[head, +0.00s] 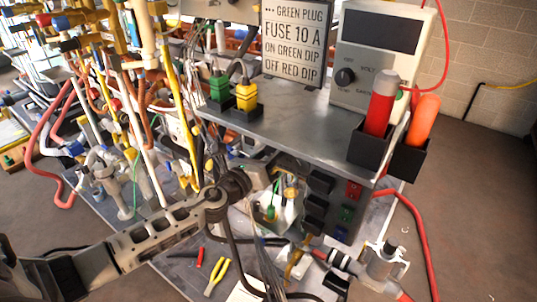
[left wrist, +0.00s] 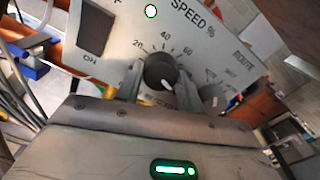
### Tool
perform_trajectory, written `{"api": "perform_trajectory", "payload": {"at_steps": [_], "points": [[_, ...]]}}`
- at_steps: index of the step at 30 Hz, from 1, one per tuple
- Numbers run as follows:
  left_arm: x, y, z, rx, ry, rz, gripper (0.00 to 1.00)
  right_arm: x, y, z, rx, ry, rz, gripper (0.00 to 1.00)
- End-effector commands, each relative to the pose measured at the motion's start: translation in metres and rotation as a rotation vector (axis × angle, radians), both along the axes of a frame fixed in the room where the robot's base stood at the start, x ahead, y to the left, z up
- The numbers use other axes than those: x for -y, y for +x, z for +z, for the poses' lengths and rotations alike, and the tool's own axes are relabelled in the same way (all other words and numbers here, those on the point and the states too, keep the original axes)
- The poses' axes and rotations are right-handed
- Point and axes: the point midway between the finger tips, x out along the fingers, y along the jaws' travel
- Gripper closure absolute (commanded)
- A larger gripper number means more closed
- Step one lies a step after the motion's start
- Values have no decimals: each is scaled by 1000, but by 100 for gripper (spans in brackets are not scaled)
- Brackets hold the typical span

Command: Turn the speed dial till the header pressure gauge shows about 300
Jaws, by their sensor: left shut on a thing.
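In the left wrist view, the dark round speed dial (left wrist: 160,72) sits on a grey panel marked SPEED % (left wrist: 120,40), with scale numbers 20, 40 and 60 around its upper side. A white mark on the dial's rim points down and to the right. My left gripper (left wrist: 160,78) has one finger on each side of the dial and is shut on it. In the head view my left gripper (head: 258,178) reaches in under the shelf, and its fingertips and the dial are hidden. I cannot make out the header pressure gauge in either view. My right gripper is out of view.
A metal shelf (head: 290,125) overhangs the work area, carrying a meter (head: 380,50), green and yellow plugs, and a black holder with red and orange tools. Pipes crowd the left. A red hose hangs at right.

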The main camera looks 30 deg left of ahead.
Motion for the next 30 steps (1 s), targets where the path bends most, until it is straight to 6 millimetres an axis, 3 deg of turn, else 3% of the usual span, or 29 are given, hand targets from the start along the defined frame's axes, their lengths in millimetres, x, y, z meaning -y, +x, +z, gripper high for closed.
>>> {"api": "perform_trajectory", "payload": {"at_steps": [5,6,8,9,20,23,30], "points": [[1,0,-1,-2,-1,-2,86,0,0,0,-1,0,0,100],[1,0,-1,-2,-2,-2,60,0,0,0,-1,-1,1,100],[1,0,-1,-2,-2,-2,43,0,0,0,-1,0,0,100],[1,0,-1,-2,-2,-2,41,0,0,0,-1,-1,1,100],[-1,-7,-2,-2,-2,0,41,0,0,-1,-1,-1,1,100],[-3,-21,-3,-4,-1,-1,41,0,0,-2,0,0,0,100],[-10,-74,-5,-7,-1,-2,41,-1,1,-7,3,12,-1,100]]}}
